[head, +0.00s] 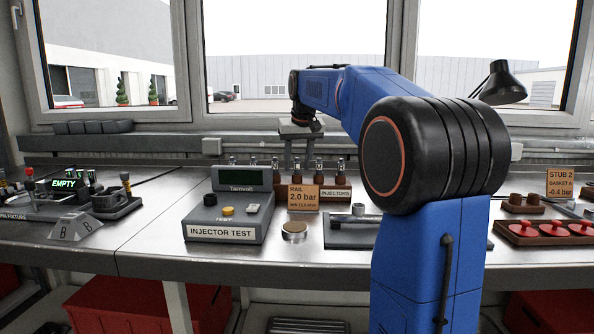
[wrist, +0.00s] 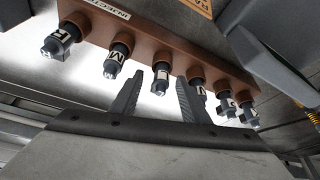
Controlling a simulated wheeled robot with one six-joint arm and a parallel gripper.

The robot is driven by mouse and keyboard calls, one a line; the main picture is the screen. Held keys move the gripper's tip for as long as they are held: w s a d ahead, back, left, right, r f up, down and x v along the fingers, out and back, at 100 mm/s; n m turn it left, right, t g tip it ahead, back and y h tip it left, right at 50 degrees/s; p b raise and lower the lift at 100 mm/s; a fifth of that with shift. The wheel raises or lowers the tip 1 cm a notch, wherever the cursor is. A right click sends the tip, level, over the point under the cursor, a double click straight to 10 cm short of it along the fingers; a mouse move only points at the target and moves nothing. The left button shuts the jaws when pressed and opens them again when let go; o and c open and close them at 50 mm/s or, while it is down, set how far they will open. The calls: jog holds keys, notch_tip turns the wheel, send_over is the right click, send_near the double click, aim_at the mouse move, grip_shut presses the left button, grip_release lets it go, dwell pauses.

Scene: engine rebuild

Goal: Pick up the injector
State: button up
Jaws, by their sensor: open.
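Several injectors stand in a row in a brown rack (wrist: 150,38), each dark with a metal tip and a white letter label. In the wrist view an injector marked H (wrist: 62,38) is at the left and one marked M (wrist: 118,56) beside it. A middle injector (wrist: 161,73) shows between the fingers of my gripper (wrist: 158,88), its letter hard to read. More injectors stand to the right, including one (wrist: 198,88). My gripper is open and empty. In the head view it hangs over the rack (head: 300,150); contact cannot be told.
A rail pressure card (head: 304,198) and a round metal disc (head: 294,231) are close by. A grey tray (head: 350,236) and red parts (head: 551,230) lie right. A fixture (head: 62,195) stands left.

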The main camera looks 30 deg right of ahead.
jog(key=shift+c, duration=0.4)
grip_shut()
jog(key=shift+r, duration=0.1)
